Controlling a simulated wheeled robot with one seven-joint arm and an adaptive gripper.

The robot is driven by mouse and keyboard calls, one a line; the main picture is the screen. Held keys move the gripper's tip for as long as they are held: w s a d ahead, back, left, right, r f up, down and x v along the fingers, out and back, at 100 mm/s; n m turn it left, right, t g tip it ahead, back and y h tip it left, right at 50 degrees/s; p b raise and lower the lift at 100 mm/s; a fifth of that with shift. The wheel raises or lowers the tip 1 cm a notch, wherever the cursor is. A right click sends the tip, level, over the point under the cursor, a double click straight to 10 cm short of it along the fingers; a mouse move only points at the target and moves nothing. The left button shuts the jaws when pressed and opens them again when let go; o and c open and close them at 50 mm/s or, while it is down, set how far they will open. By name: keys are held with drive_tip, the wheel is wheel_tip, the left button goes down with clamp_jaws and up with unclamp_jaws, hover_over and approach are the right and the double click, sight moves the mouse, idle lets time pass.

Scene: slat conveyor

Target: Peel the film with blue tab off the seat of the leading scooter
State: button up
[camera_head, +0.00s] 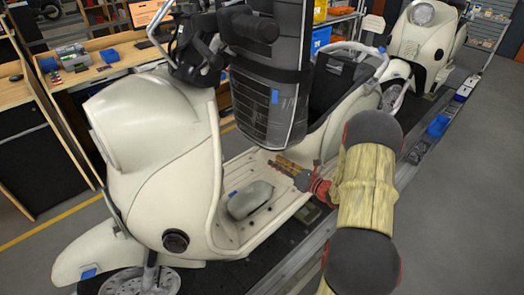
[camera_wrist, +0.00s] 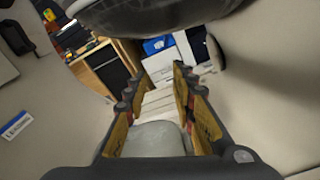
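The leading scooter (camera_head: 165,150) is cream and stands at the left of the head view. A dark, upright padded piece (camera_head: 262,115), which looks like its seat, bears a glossy film with pale lines and a small blue tab (camera_head: 274,97). My gripper (camera_head: 284,165) is below and right of it, over the footboard, apart from the tab. In the wrist view its fingers (camera_wrist: 156,100) are spread with nothing held between them. A dark rounded edge (camera_wrist: 150,18) hangs above the fingers there; the seat's tab cannot be made out in that view.
A grey rounded item (camera_head: 250,199) lies on the footboard; it shows beyond the fingers in the wrist view (camera_wrist: 158,139). Other blue tabs sit on the footboard (camera_head: 232,194) and front fender (camera_head: 88,273). A second cream scooter (camera_head: 425,45) stands behind. Desks (camera_head: 120,58) are at left.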

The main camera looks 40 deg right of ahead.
sight(267, 148)
drive_tip(key=shift+w+d+r+m+t+h+b, duration=0.15)
drive_tip(key=shift+w+r+m+b, duration=0.2)
drive_tip(key=shift+w, duration=1)
drive_tip(key=shift+w+d+r+m+t+h+b, duration=0.1)
drive_tip(key=shift+w+r+m+t+h+b, duration=0.25)
drive_tip(key=shift+w, duration=1.05)
drive_tip(key=shift+w+d+r+m+b, duration=0.15)
drive_tip(key=shift+w+r+m, duration=0.3)
drive_tip(key=shift+w, duration=0.9)
drive_tip(key=c, duration=0.3)
clamp_jaws()
drive_tip(key=shift+a, duration=0.1)
